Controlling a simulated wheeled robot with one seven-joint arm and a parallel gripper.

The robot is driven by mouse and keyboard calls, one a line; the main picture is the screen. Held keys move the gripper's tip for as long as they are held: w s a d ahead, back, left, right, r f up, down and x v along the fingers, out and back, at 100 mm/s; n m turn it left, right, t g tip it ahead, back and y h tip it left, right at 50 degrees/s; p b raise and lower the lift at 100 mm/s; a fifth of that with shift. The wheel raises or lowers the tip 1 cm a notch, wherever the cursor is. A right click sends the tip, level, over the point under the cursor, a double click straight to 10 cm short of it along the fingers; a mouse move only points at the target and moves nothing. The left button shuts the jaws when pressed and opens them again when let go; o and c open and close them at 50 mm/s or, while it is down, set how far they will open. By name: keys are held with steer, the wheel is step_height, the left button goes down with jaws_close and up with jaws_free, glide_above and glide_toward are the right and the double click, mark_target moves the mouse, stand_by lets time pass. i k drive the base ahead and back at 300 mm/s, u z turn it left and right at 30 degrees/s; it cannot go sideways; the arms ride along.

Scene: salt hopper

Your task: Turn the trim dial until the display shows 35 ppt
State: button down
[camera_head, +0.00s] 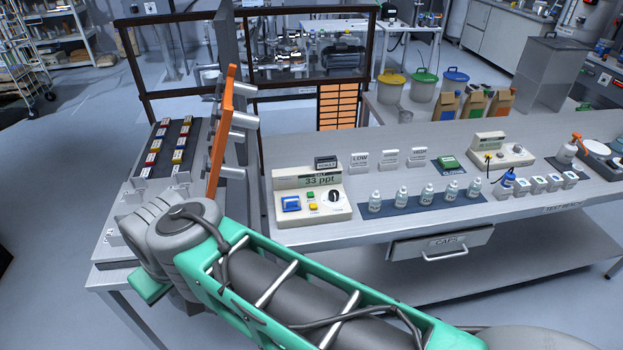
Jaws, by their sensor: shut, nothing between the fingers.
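A cream meter (311,196) stands on the steel bench, and its display (322,181) reads 33 ppt. A round black dial (334,196), which looks like the trim dial, sits at the right of its front panel. A blue button (291,204) is at the panel's left, with a small green and a yellow button between it and the dial. My arm crosses the front of the picture, left of and below the meter. I cannot make out my gripper's fingers, and nothing of mine touches the dial in this view.
An upright orange bar (219,135) with grey fittings stands left of the meter. White bottles (401,197) stand in a row on a blue mat to its right. A second meter (494,152) is farther right. A drawer (441,247) hangs under the bench front.

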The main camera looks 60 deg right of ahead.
mark_target(334, 196)
steer(key=u, duration=0.2)
steer(key=k, duration=0.45)
steer(key=z, duration=0.9)
steer(key=i, duration=0.35)
steer(key=z, duration=1.9)
steer(key=i, duration=0.45)
steer(key=u, duration=0.85)
